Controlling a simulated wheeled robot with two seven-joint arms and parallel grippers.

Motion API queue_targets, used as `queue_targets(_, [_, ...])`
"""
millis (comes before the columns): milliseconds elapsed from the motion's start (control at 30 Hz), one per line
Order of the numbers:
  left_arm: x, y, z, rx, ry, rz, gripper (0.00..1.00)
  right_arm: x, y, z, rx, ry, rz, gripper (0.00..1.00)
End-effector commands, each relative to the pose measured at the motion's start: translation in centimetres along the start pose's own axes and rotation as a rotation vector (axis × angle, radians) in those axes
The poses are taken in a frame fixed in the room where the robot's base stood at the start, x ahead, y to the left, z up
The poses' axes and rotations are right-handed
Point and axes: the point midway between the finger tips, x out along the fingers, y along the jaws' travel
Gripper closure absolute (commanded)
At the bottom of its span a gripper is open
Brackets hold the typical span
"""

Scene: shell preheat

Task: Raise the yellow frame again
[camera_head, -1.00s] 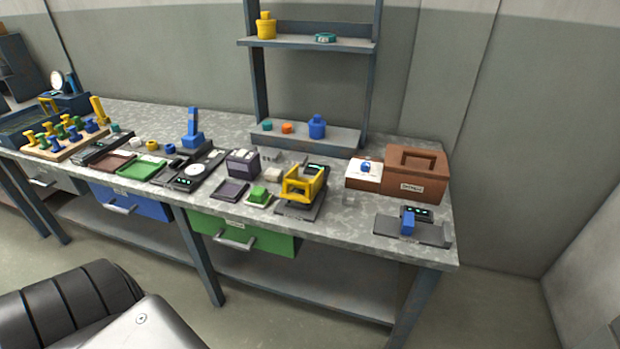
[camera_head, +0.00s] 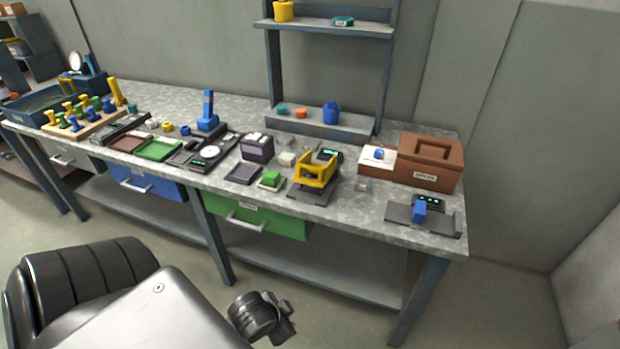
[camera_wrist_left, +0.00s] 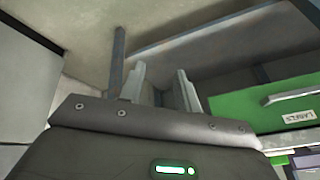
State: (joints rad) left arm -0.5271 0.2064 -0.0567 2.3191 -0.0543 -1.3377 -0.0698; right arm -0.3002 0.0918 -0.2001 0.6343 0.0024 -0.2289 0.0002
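The yellow frame (camera_head: 316,168) stands on a dark base (camera_head: 308,194) on the workbench, right of the green block. It looks lowered over the base, though its exact height is hard to tell. A small dark display (camera_head: 328,155) is behind it. My left gripper (camera_wrist_left: 160,88) shows in the left wrist view with its two fingers apart and nothing between them. It is away from the yellow frame, below bench-top level, with the green drawer (camera_wrist_left: 258,108) to its right. My right gripper is not in view.
A brown box (camera_head: 430,163) and a scale-like device with a blue block (camera_head: 419,211) are to the right. The shelf post (camera_head: 274,65) rises behind.

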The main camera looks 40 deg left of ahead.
Motion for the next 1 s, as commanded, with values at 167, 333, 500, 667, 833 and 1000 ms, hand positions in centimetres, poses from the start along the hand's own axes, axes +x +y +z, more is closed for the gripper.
queue_targets(167, [-2.2, -9.3, -5.9, 0.288, 0.222, -0.205, 0.67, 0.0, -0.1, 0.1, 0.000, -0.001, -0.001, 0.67])
queue_targets(333, [-4.7, -16.9, -11.9, 0.593, 0.413, -0.393, 0.67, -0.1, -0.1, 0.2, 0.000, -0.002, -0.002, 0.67])
queue_targets(500, [-8.4, -22.9, -17.3, 0.882, 0.568, -0.561, 0.67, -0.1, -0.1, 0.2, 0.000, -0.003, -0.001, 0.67])
queue_targets(667, [-11.2, -25.5, -20.2, 1.052, 0.654, -0.652, 0.67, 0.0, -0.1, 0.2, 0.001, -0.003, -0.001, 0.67])
queue_targets(833, [-12.0, -26.1, -20.8, 1.093, 0.676, -0.673, 0.67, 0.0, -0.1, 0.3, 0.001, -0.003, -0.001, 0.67])
queue_targets(1000, [-11.4, -26.2, -21.5, 1.087, 0.677, -0.672, 0.67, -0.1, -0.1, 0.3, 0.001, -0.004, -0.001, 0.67])
